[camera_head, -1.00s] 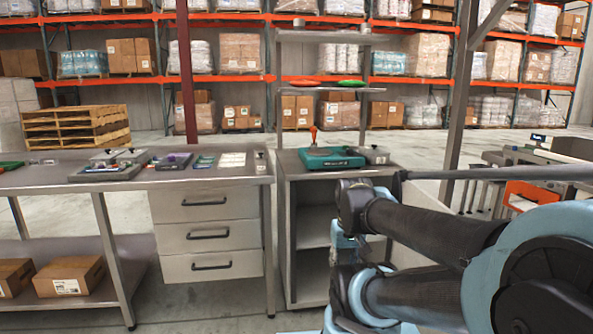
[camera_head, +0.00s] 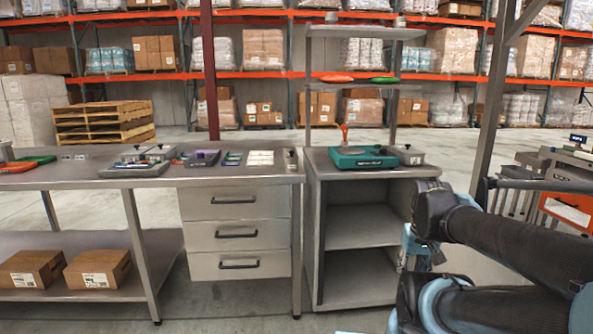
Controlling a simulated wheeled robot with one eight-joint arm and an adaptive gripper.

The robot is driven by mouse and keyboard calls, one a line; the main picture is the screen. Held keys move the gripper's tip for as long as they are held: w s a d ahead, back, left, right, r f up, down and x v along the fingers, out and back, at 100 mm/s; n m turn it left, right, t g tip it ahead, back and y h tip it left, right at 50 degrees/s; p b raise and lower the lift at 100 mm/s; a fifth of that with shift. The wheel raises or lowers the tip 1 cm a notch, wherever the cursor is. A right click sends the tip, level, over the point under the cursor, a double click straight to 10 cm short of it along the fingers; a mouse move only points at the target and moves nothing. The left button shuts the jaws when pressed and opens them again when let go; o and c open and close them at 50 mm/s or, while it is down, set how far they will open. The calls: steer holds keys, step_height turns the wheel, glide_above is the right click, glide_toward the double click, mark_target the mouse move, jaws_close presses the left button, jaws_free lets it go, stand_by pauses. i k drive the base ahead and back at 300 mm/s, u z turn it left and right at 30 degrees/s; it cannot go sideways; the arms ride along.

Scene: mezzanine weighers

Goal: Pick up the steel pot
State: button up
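I cannot make out a steel pot for certain. A grey metal-looking round thing (camera_head: 6,152) is cut off by the left edge, at the far left end of the long workbench (camera_head: 75,176). Two small grey round things, one at the left (camera_head: 332,17) and one at the right (camera_head: 400,21), stand on the top shelf above the cabinet, too small to identify. My arm shows at the lower right, in front of the cabinet's right side. My gripper is not in view.
A teal scale (camera_head: 362,158) and a small grey box (camera_head: 409,156) stand on the open cabinet (camera_head: 318,190). Trays and small items lie on the workbench, with drawers (camera_head: 236,236) below. Cardboard boxes (camera_head: 98,268) sit on its lower shelf. A post (camera_head: 492,95) rises at the right.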

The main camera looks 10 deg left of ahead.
mark_target(291, 165)
steer(key=i, duration=1)
steer(key=u, duration=0.05)
